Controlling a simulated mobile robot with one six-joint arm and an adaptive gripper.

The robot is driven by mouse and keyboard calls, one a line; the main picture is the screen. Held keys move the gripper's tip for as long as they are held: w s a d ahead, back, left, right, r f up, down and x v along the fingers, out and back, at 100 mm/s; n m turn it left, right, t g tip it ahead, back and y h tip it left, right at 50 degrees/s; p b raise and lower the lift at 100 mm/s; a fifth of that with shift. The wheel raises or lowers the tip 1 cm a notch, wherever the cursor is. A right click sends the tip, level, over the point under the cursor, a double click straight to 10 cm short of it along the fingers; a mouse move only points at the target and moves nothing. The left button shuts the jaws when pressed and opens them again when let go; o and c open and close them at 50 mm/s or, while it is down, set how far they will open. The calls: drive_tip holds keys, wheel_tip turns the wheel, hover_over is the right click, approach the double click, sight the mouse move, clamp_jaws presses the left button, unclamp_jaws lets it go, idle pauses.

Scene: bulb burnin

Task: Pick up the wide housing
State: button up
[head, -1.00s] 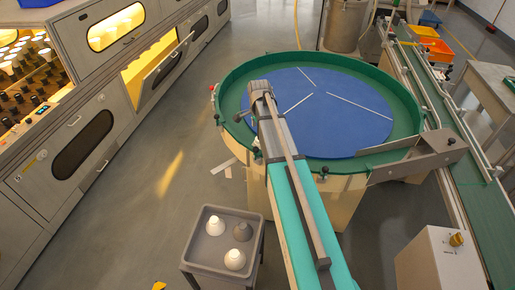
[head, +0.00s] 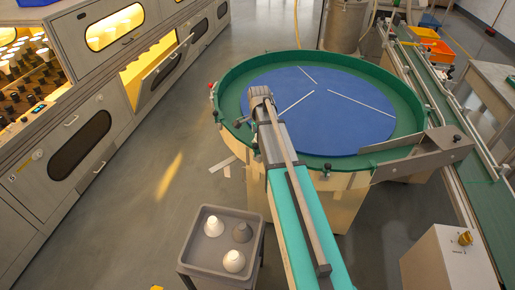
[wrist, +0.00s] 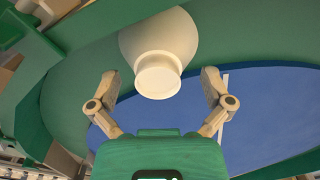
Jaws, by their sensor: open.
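In the wrist view, a white housing (wrist: 158,36) with a broad flared body and a narrower round collar shows at the top centre. My gripper (wrist: 160,76) is open, with one finger on each side of the collar and a visible gap on both sides. Nothing is held. The head view does not clearly show my gripper or this housing.
The round table has a green rim (head: 236,82) and a blue disc (head: 350,118). A green conveyor (head: 483,205) runs along the right; a machine (head: 40,205) stands left.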

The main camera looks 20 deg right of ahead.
drive_tip(key=shift+f, duration=0.25)
idle(0.4)
drive_tip(key=c, duration=1.1)
drive_tip(key=shift+r, duration=0.2)
drive_tip(key=shift+r+p, duration=0.45)
drive_tip(key=shift+p, duration=0.1)
clamp_jaws()
wheel_tip(320, 180, up, 9)
drive_tip(key=p, duration=0.8)
drive_tip(key=shift+f+p, duration=0.15)
drive_tip(key=shift+p, duration=0.25)
